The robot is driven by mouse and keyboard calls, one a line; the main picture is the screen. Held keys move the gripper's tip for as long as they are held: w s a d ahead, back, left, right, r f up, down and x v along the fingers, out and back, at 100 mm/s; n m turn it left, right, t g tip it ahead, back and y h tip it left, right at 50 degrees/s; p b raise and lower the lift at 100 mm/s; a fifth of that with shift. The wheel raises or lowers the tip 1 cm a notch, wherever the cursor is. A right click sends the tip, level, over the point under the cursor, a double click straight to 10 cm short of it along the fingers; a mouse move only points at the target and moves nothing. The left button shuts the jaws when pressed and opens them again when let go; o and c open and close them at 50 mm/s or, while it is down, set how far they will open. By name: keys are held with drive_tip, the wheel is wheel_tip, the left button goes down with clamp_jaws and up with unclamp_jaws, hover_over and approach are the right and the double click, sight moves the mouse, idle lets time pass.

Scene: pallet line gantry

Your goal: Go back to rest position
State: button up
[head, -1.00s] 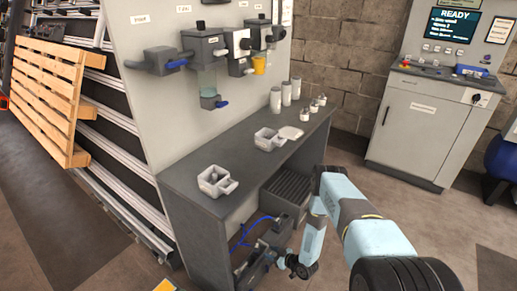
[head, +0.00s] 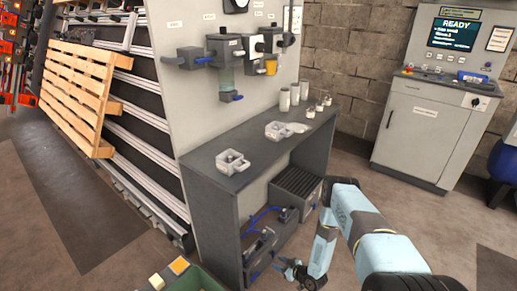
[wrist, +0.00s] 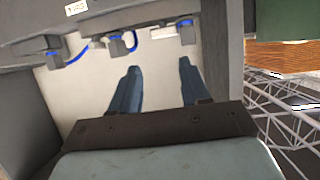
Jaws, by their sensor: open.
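My gripper (head: 287,270) hangs low in the head view, in front of the dark workbench (head: 205,163) and near its lower shelf. In the wrist view my gripper (wrist: 157,88) shows two separate blue-grey fingers with an empty gap between them. It is open and holds nothing. Beyond the fingers, the wrist view shows a pale surface and dark fittings with blue hoses (wrist: 74,50).
A dark crate (head: 296,186) sits below. A green bin (head: 196,280) is at the bottom edge. A control cabinet (head: 432,117) stands at the right. Floor is clear between bench and cabinet.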

drive_tip(key=w+d+r+h, duration=0.2)
drive_tip(key=w+d+r, duration=0.1)
drive_tip(key=w+r, duration=0.85)
drive_tip(key=w+d+r+h, duration=0.2)
drive_tip(key=w+d+r, duration=0.2)
drive_tip(key=w+r, duration=0.8)
drive_tip(key=s+d+r+m+h, duration=0.1)
drive_tip(key=s+d+r+h, duration=0.15)
drive_tip(key=r, duration=1.35)
drive_tip(key=s+d+r+m+h, duration=0.1)
drive_tip(key=d+r+m+h, duration=0.15)
drive_tip(key=r, duration=1.45)
drive_tip(key=s+d+r+m+g+h, duration=0.2)
drive_tip(key=s+d+r+m, duration=0.1)
drive_tip(key=s+r, duration=1.8)
drive_tip(key=s+a+r+m, duration=0.1)
drive_tip(key=s+r, duration=0.3)
drive_tip(key=s, duration=0.9)
drive_tip(key=s+r+m+g+y, duration=0.1)
drive_tip(key=s+r, duration=0.3)
drive_tip(key=s, duration=1)
drive_tip(key=shift+a+r+m+g, duration=0.3)
drive_tip(key=shift+a+r+m, duration=0.1)
drive_tip(key=shift+m, duration=0.15)
